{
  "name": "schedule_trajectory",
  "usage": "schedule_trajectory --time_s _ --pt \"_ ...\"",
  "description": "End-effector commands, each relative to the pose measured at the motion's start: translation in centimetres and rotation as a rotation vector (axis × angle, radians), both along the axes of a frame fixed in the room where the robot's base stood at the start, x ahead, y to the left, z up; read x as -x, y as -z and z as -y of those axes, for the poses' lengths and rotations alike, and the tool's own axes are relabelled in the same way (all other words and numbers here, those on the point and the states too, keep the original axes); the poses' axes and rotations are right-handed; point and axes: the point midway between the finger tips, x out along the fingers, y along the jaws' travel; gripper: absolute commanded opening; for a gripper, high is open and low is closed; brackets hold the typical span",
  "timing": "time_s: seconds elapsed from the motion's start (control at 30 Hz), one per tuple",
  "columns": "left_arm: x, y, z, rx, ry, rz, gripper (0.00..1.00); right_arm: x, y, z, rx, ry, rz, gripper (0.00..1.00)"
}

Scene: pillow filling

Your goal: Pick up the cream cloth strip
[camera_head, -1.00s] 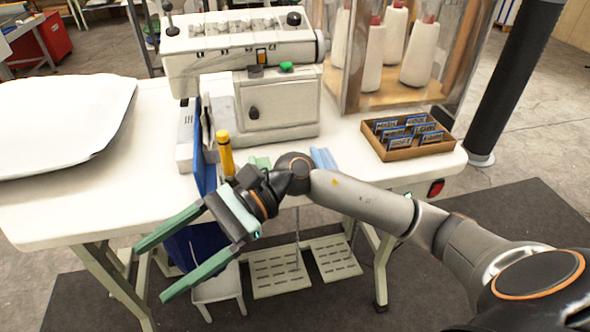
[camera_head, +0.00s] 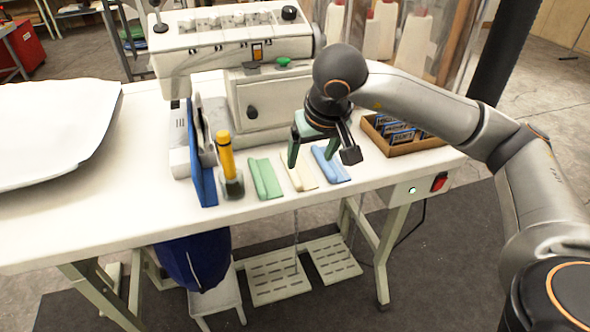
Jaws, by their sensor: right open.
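The cream cloth strip (camera_head: 303,177) lies on the white table between a green strip and a blue strip, its back part hidden by my gripper. My right gripper (camera_head: 321,160) hangs over the strips with its fingers pointing down, open and empty. Its left green finger is in front of the cream strip's back part, and its right finger is by the blue strip. I cannot tell how high the fingertips are above the table. My left gripper is not in view.
The green cloth strip (camera_head: 264,178) and the blue cloth strip (camera_head: 330,166) flank the cream one. A yellow-handled tool (camera_head: 227,155) stands to the left. A sewing machine (camera_head: 250,100) is behind, a box of labels (camera_head: 420,146) to the right, a white pillow (camera_head: 50,125) far left.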

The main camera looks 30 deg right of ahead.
Motion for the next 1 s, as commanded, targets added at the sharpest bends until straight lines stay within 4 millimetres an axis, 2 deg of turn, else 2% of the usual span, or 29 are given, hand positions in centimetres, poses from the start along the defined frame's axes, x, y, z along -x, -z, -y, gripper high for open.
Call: schedule_trajectory --time_s 0.1,0.37,0.6,0.9,1.0 --pt "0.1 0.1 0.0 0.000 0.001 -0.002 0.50 -0.7 1.8 0.2 -0.001 0.001 -0.002 0.80" --pt "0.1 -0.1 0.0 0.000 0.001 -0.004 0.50 -1.7 3.6 0.4 -0.004 0.002 -0.002 0.80" --pt "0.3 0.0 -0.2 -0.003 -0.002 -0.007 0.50 -3.2 6.7 0.7 -0.004 0.001 -0.003 0.80" --pt "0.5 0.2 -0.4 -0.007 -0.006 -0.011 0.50 -3.5 7.3 0.8 -0.003 0.001 0.001 0.80" --pt "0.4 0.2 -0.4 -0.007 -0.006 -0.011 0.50 -3.5 7.2 0.8 -0.003 0.001 0.001 0.71"
